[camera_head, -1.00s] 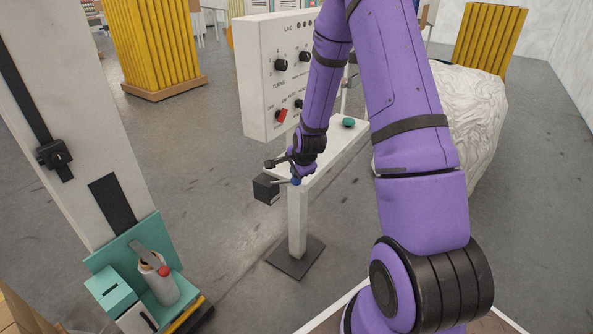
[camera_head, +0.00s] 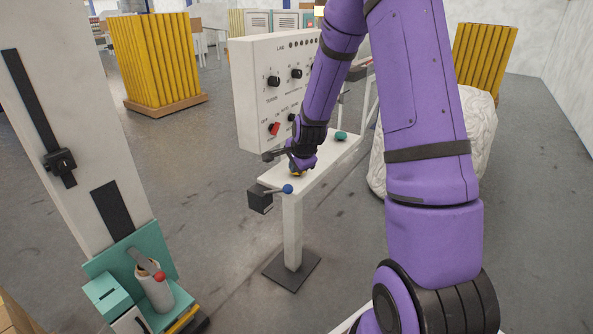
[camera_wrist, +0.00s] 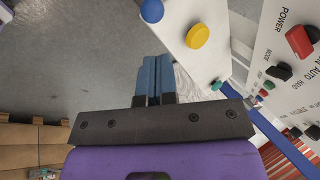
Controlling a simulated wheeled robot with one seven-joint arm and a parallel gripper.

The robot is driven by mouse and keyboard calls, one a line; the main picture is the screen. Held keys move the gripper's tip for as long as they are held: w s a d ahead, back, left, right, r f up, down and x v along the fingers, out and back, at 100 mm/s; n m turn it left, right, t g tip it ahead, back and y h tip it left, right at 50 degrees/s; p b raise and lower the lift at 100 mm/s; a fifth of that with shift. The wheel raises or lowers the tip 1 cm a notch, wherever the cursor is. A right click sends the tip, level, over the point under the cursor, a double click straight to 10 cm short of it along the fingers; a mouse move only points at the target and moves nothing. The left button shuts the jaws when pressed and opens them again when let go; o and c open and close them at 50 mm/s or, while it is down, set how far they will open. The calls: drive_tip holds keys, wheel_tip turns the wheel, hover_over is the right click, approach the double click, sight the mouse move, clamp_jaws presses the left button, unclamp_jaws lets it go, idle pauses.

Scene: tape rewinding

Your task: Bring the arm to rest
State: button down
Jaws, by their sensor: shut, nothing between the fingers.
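My purple arm (camera_head: 418,95) reaches forward from the lower right, over a white control stand. My gripper (camera_head: 293,168) is small and partly hidden in the head view, just above the stand's white shelf (camera_head: 322,160). In the wrist view my gripper (camera_wrist: 152,70) has its two blue fingers together, with nothing held. The blue ball knob (camera_head: 287,189) of a lever on a black box is apart from the fingers; it also shows in the wrist view (camera_wrist: 151,10). A yellow button (camera_wrist: 197,36) lies on the shelf, beyond the fingertips.
A control panel (camera_head: 258,85) with black knobs and a red switch (camera_head: 274,129) rises close beside my gripper. A green button (camera_head: 341,136) is farther along the shelf. A white post with a teal holder (camera_head: 110,290) stands at left. Grey floor between is open.

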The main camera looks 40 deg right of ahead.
idle(0.4)
drive_tip(key=s+a+r+n, duration=0.4)
drive_tip(key=s+a+r, duration=0.1)
drive_tip(key=r, duration=0.4)
drive_tip(key=s+a+r+n, duration=0.5)
drive_tip(key=r, duration=0.4)
drive_tip(key=s+a+r+n, duration=0.2)
drive_tip(key=s+r+n, duration=0.1)
drive_tip(key=s, duration=0.4)
drive_tip(key=s+a+r+n, duration=0.1)
drive_tip(key=s+r+n, duration=0.2)
drive_tip(key=s, duration=0.4)
drive_tip(key=s+a+r+n+y, duration=0.1)
drive_tip(key=s+a+r+n, duration=0.1)
drive_tip(key=s, duration=0.6)
drive_tip(key=shift+a+r+n, duration=0.3)
drive_tip(key=shift+r+n, duration=0.4)
drive_tip(key=shift+n, duration=0.1)
